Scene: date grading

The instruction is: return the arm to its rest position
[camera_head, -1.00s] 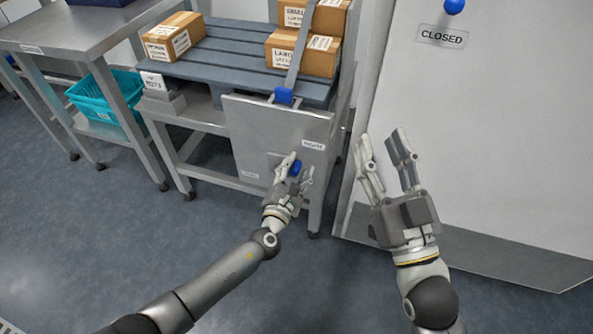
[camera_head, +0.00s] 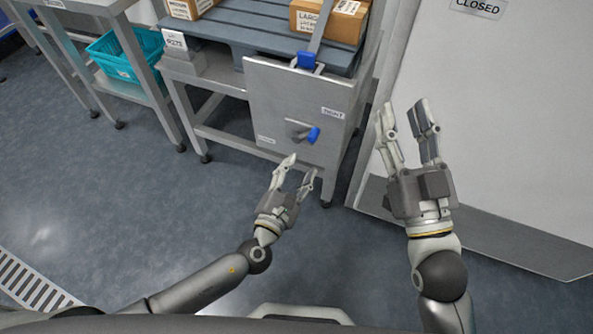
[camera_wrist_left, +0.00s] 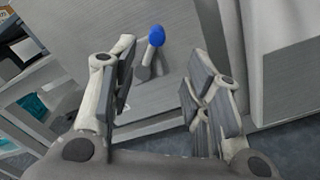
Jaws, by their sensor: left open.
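My left gripper (camera_head: 298,174) is open and empty, below and in front of a grey panel with a blue-tipped lever (camera_head: 313,135). In the left wrist view the open fingers (camera_wrist_left: 158,85) frame that lever (camera_wrist_left: 156,36), which stands apart beyond them. My right gripper (camera_head: 404,115) is open and empty, raised in front of the white door on the right.
The grey panel (camera_head: 290,95) hangs on a metal table carrying a slatted blue-grey deck (camera_head: 245,28) with cardboard boxes (camera_head: 328,18). A teal basket (camera_head: 125,55) sits on a shelf at left. The white door (camera_head: 510,110) stands at right.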

